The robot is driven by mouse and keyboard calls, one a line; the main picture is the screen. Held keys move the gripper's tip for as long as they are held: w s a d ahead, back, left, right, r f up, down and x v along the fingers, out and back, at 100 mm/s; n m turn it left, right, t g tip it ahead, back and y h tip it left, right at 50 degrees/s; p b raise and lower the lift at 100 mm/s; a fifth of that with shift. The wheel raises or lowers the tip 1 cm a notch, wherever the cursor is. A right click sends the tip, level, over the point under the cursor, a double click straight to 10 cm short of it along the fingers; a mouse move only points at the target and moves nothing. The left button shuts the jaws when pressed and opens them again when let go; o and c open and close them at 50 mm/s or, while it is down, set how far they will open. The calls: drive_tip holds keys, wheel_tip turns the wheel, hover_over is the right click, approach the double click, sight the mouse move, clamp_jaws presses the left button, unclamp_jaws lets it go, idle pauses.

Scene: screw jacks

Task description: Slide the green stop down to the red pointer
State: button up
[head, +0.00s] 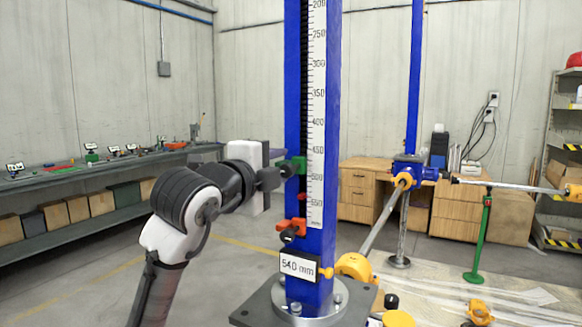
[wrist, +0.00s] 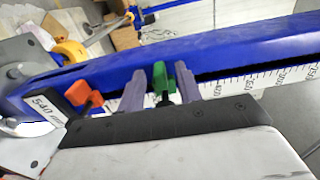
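The green stop (head: 299,165) sits on the blue column beside its scale, near the 500 mark. It also shows in the wrist view (wrist: 169,80), with a dark knob on its front. My gripper (head: 270,178) is at the stop from the left. In the wrist view its two grey fingers (wrist: 161,92) stand apart on either side of the knob, with gaps showing; it looks open. A small red piece (head: 301,196), apparently the red pointer, shows on the column below the stop. An orange-red clamp (head: 290,226) with a dark knob sits lower; it also shows in the wrist view (wrist: 80,94).
A 540 mm sign (head: 298,266) is near the column's foot, above a grey base plate (head: 262,304). A yellow handwheel (head: 354,267) is right of the foot. A long bench (head: 110,170) stands at left and wooden desks (head: 462,208) behind. The column between stop and red piece looks clear.

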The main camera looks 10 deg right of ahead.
sight(288, 185)
clamp_jaws()
drive_tip(key=shift+f, duration=0.2)
drive_tip(key=shift+f+b, duration=1.55)
drive_tip(key=shift+f, duration=0.45)
drive_tip(key=shift+o, duration=0.2)
unclamp_jaws()
drive_tip(key=shift+s, duration=0.1)
